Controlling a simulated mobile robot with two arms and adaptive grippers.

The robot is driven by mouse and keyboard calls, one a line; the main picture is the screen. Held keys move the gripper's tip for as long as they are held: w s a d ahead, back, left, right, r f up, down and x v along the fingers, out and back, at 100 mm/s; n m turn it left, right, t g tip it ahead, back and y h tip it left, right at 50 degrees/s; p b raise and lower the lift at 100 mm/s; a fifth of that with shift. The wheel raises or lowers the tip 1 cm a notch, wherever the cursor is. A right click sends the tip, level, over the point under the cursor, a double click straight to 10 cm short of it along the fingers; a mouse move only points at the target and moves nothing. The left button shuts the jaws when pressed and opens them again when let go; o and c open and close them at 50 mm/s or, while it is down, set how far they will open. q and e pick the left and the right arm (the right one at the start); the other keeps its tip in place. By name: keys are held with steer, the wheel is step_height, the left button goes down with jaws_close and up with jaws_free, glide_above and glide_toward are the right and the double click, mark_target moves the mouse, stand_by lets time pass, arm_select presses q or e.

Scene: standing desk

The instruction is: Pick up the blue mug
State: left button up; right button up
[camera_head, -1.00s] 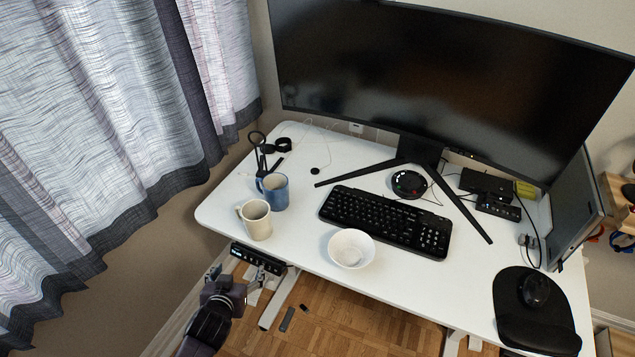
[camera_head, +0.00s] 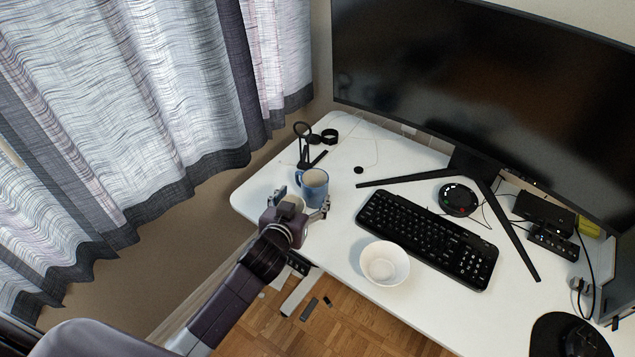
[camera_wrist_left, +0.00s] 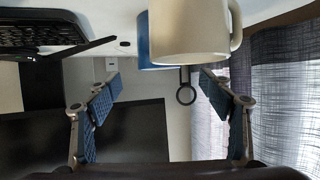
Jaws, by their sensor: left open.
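The blue mug (camera_head: 315,190) stands upright on the left part of the white desk, its handle to the left. My left gripper (camera_head: 303,201) is open and empty at the desk's left front, on the near side of the blue mug. A cream mug (camera_wrist_left: 190,32) is close ahead of the open fingers (camera_wrist_left: 160,78) in the left wrist view, which is upside down. It partly covers the blue mug (camera_wrist_left: 144,45) there. In the head view the cream mug is mostly hidden by my gripper. My right gripper is not in view.
A white bowl (camera_head: 385,263) and a black keyboard (camera_head: 428,238) lie to the right. The curtain (camera_head: 180,110) hangs at left.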

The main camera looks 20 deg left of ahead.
mark_target(308, 190)
arm_select(q)
steer(key=shift+w, duration=0.3)
steer(key=x, duration=0.2)
steer(key=shift+w, duration=0.35)
steer(key=shift+w+f, duration=0.1)
steer(key=shift+w, duration=0.25)
steer(key=p+x, duration=0.1)
steer(key=x, duration=0.2)
steer(key=shift+d+f, duration=0.1)
steer(key=shift+d, duration=0.05)
steer(key=shift+w+f, duration=0.25)
steer(key=shift+w, duration=0.3)
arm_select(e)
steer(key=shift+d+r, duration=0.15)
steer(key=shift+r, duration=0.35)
